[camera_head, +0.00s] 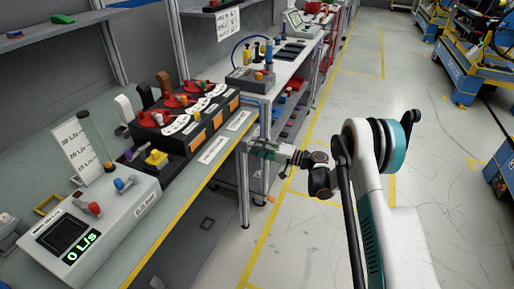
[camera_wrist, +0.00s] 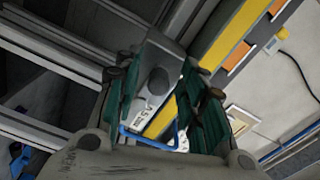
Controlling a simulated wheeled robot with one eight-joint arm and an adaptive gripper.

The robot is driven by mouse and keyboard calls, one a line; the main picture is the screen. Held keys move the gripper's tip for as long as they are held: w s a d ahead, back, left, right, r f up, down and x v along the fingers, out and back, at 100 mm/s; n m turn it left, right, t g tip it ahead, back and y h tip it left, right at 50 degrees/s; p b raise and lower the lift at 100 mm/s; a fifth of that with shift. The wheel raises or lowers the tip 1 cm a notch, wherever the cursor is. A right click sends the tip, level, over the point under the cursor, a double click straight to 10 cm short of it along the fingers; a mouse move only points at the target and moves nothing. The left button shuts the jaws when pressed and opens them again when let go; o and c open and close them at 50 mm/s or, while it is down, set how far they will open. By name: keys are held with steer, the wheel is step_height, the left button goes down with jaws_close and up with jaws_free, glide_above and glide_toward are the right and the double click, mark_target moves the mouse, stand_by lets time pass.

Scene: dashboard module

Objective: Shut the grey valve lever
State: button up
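A dashboard module (camera_head: 200,128) with several red valve handles and white dials stands on the left bench. I cannot tell for sure which is the grey valve lever. My gripper (camera_head: 255,150) is off the bench's front edge, right of the module and apart from the levers. In the wrist view, its dark green fingers (camera_wrist: 156,105) are spread. A grey part with a dark round knob (camera_wrist: 158,80) appears between them; its distance is unclear.
A flow console (camera_head: 75,240) reading 0 L/s, with red and blue knobs, is at the front left. A second bench with a small control box (camera_head: 250,78) stands beyond. Yellow-lined floor (camera_head: 310,235) is open to the right; blue carts stand far right.

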steer(key=v, duration=1.1)
steer(key=shift+d, duration=0.4)
steer(key=shift+s, duration=0.1)
steer(key=shift+r, duration=0.15)
